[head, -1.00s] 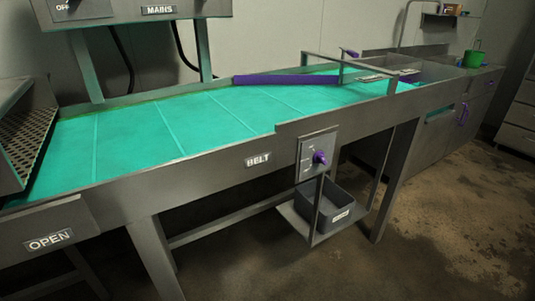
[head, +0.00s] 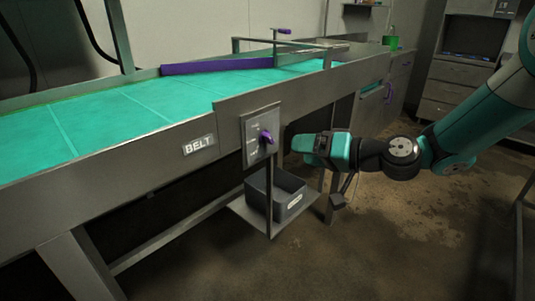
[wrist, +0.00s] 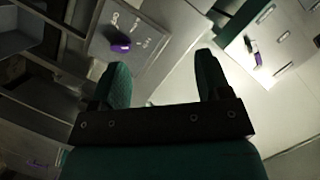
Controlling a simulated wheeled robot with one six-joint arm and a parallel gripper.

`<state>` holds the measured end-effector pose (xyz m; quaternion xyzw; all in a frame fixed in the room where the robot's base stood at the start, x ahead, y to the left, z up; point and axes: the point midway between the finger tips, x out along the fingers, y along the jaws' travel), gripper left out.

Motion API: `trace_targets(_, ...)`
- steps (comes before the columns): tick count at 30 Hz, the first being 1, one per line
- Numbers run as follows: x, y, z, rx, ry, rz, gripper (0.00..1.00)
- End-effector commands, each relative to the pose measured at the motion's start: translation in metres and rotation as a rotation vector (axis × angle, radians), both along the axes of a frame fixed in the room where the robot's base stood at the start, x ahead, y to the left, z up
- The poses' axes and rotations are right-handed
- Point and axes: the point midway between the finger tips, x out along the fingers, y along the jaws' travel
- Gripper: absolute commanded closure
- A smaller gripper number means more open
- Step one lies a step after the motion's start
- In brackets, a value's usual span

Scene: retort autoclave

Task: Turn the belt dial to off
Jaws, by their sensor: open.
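The belt dial is a purple knob (head: 267,138) on a grey switch plate (head: 250,135) beside the BELT label (head: 199,145), on the front side of the conveyor. In the wrist view the purple knob (wrist: 121,46) shows on its plate (wrist: 150,40), beyond the left finger. The markings are too small to read. My gripper (wrist: 162,75) is open, with nothing between its two teal fingers. In the head view my gripper (head: 303,143) is just right of the dial, pointing left toward it and apparently apart from it.
The conveyor has a teal belt (head: 110,108) with a purple guide bar (head: 215,67). A grey bin (head: 278,195) sits on a low shelf below the dial. A green cup (head: 391,43) stands at the back right. Open floor lies at the right.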

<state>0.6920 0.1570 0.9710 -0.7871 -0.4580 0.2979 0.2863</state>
Motion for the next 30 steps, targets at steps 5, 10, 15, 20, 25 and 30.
trace_targets(5, 0.049, -0.023, -0.056, 0.18, 0.002, -0.175, 0.3)
trace_targets(10, 0.066, -0.033, -0.069, 0.242, 0.001, -0.246, 0.3)
trace_targets(15, 0.078, -0.018, -0.067, 0.246, -0.002, -0.248, 0.3)
trace_targets(20, 0.099, 0.01, -0.066, 0.246, -0.002, -0.247, 0.3)
trace_targets(25, 0.123, 0.041, -0.067, 0.246, -0.002, -0.246, 0.3)
trace_targets(30, 0.146, 0.071, -0.068, 0.244, -0.001, -0.246, 0.3)
